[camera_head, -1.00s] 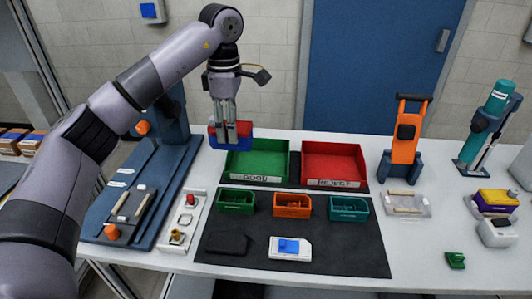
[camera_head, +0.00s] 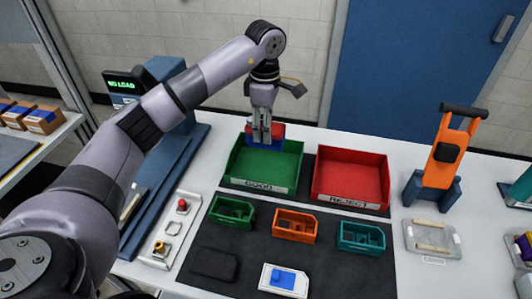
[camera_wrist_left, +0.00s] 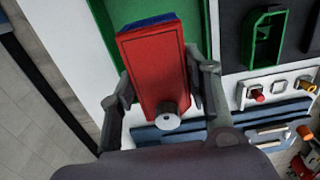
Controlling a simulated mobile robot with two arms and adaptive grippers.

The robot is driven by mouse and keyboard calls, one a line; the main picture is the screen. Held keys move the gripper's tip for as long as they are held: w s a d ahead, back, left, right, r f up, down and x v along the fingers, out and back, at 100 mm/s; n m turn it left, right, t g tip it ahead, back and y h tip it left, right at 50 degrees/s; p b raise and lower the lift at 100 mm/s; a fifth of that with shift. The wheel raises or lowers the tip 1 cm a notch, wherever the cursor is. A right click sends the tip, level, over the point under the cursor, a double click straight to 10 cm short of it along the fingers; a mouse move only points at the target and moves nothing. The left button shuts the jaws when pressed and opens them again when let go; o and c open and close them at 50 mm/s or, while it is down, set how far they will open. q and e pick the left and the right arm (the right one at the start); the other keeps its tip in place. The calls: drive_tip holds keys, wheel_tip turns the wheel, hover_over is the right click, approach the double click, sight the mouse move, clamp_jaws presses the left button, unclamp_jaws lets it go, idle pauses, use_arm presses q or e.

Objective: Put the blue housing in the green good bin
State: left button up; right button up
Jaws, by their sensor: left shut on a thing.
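My left gripper (camera_head: 263,138) is shut on the blue housing (camera_head: 277,129), which shows a red face and a blue part. In the left wrist view the housing's red face (camera_wrist_left: 156,68) lies between the two fingers, with its blue edge at the top and a round grey knob low on the face. The green good bin (camera_head: 262,172), labelled GOOD, is below the gripper. The housing appears at the bin's rear edge; its exact height and whether it touches the wall cannot be told. My right gripper is not in view.
The red reject bin (camera_head: 350,182) stands right of the green one. Small green (camera_head: 232,211), orange (camera_head: 295,225) and teal (camera_head: 361,237) trays sit in front on a black mat (camera_head: 222,286). An orange-handled press (camera_head: 452,155) is at right. A display (camera_head: 138,84) reads NO LOAD.

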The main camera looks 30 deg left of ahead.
use_arm(q)
wheel_tip(320, 180, down, 6)
drive_tip(key=shift+r+p, duration=0.2)
drive_tip(key=shift+p, duration=0.3)
wheel_tip(320, 180, down, 4)
drive_tip(key=shift+r+p, duration=0.1)
drive_tip(key=shift+p, duration=0.4)
drive_tip(key=shift+f, duration=0.35)
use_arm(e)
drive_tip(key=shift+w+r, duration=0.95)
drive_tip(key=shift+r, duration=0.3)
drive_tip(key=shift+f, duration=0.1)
use_arm(q)
drive_tip(key=o, duration=0.8)
drive_tip(key=shift+f, duration=0.1)
drive_tip(key=o, duration=0.4)
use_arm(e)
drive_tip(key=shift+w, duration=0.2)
use_arm(q)
drive_tip(key=shift+o, duration=0.2)
